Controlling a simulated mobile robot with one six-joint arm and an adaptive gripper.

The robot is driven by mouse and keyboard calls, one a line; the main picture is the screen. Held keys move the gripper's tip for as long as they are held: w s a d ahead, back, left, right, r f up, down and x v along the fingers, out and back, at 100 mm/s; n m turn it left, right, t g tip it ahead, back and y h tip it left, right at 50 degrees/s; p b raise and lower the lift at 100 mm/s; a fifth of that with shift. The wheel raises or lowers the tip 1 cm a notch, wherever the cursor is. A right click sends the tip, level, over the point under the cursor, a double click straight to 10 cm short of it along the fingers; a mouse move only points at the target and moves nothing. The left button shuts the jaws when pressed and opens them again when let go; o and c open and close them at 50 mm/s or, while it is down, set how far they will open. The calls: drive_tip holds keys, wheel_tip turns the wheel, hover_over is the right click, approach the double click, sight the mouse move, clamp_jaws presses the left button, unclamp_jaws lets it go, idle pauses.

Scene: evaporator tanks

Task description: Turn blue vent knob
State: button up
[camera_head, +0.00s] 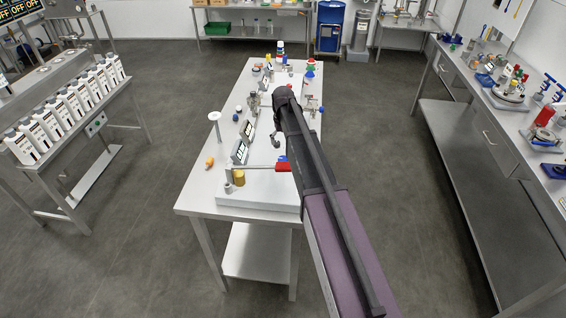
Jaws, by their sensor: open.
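Several small blue parts show on the white bench, and I cannot tell which is the vent knob. One blue cap (236,117) lies at the left edge of the bench. A blue part (282,158) shows beside a red handle (283,167), next to my arm. Another blue part (321,110) shows to the right of my arm. My arm reaches over the bench from the lower right and hides part of it.
The white bench (195,200) carries a yellow cylinder (239,178), an orange part (209,162) and a white post (215,125). A rack of white bottles (70,105) stands left. A steel side bench (480,140) stands right. Floor aisles on both sides are clear.

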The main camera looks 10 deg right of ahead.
sight(283, 159)
drive_tip(key=shift+f+b, duration=4.25)
drive_tip(key=shift+f, duration=0.35)
drive_tip(key=c, duration=1.1)
